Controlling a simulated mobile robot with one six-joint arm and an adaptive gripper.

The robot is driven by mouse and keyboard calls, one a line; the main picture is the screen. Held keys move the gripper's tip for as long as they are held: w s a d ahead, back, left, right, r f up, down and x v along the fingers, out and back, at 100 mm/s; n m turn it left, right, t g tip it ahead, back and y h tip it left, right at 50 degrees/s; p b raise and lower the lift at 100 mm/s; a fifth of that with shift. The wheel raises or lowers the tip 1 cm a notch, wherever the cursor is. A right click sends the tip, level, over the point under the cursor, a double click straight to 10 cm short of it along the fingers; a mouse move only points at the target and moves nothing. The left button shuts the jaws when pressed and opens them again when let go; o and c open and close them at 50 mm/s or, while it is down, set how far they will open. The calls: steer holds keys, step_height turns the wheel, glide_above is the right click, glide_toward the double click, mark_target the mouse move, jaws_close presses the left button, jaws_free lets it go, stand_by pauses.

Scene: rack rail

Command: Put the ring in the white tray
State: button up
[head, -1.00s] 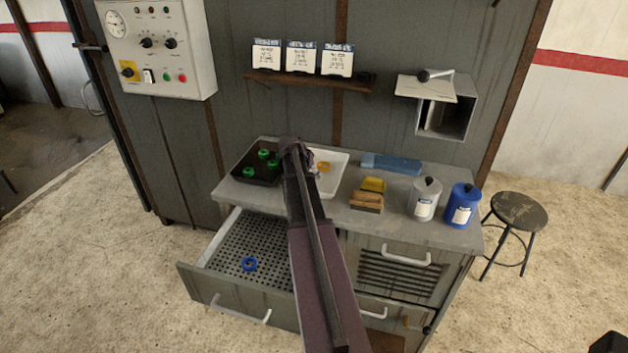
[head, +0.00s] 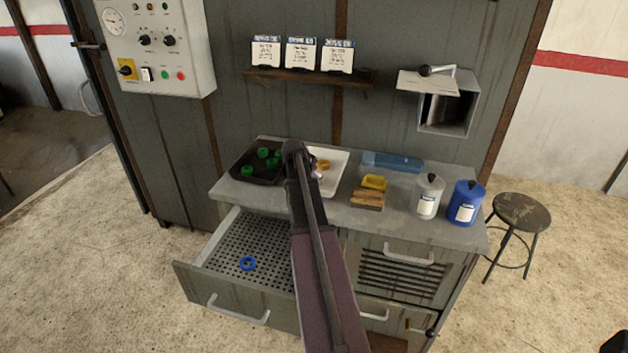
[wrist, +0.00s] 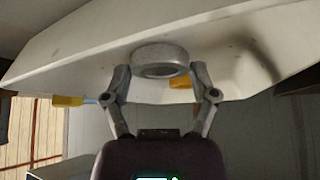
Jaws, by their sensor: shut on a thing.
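A grey ring (wrist: 160,60) sits between the fingertips of my gripper (wrist: 161,78), which is shut on it. In the wrist view the ring is in front of the pale surface of the white tray (wrist: 75,62); I cannot tell whether it touches the tray. In the head view the white tray (head: 337,174) is on the bench, behind and right of my arm's end, which hides the ring and most of the gripper. An orange ring (head: 323,164) lies in the tray, and an orange piece also shows in the wrist view (wrist: 180,83).
A black tray (head: 245,174) with several green rings is left of the arm. A blue ring (head: 247,263) lies in the open drawer. Right of the white tray are a yellow container (head: 374,182), a wooden block (head: 368,200), a blue case (head: 392,162) and two canisters (head: 428,197).

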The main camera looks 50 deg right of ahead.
steer(key=shift+f, duration=0.15)
steer(key=o, duration=1.1)
steer(key=shift+r, duration=0.3)
steer(key=p+v, duration=0.2)
steer(key=shift+a+r, duration=0.15)
steer(key=shift+r, duration=0.1)
steer(key=p+v, duration=0.8)
steer(key=v, duration=0.1)
steer(key=shift+a+r, duration=0.1)
stand_by(0.4)
